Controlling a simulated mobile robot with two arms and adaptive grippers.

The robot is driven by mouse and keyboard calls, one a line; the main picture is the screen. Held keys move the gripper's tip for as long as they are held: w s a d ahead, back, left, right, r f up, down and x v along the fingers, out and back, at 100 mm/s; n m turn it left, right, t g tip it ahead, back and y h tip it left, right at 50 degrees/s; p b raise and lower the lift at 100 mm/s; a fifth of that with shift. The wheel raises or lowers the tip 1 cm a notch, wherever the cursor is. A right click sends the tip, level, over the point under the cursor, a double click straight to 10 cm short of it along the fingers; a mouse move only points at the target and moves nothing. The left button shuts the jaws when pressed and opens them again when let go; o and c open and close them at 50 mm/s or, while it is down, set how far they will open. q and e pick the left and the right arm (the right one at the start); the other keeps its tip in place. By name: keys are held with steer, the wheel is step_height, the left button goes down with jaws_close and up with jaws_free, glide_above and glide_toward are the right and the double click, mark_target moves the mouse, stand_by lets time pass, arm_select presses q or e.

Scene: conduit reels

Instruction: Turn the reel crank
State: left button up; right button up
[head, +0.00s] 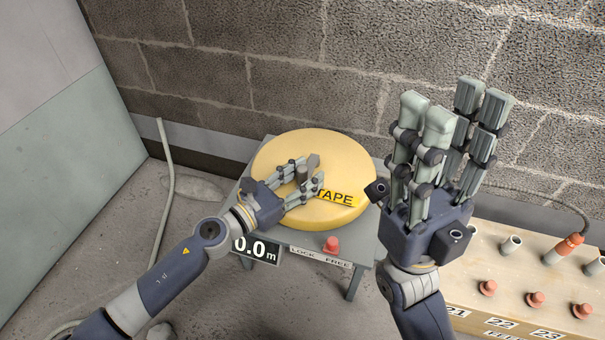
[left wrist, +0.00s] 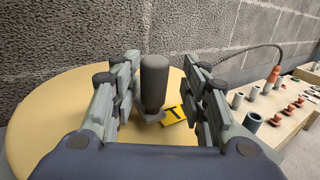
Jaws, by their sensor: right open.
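The yellow round reel (head: 342,152) lies flat on a grey stand and bears a "TAPE" label (head: 338,197). Its crank shows as a dark grey upright handle (head: 313,162) on top. My left gripper (head: 305,172) is over the reel with its fingers around the handle. In the left wrist view the handle (left wrist: 154,80) stands between the two open finger pairs, with a gap on each side. My right gripper (head: 453,112) is open and empty, raised to the right of the reel.
The grey stand (head: 368,245) carries a "0.0 m" display (head: 254,249), a "LOCK FREE" plate (head: 318,257) and a red knob (head: 331,245). A wooden box (head: 468,281) with conduit ends and red caps is at right. A block wall is close behind.

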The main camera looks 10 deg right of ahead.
arm_select(q)
steer(key=shift+w, duration=0.1)
steer(key=shift+a, duration=0.15)
steer(key=shift+s+a, duration=0.2)
steer(key=shift+a, duration=0.1)
steer(key=v, duration=1.1)
steer(key=shift+s, duration=0.2)
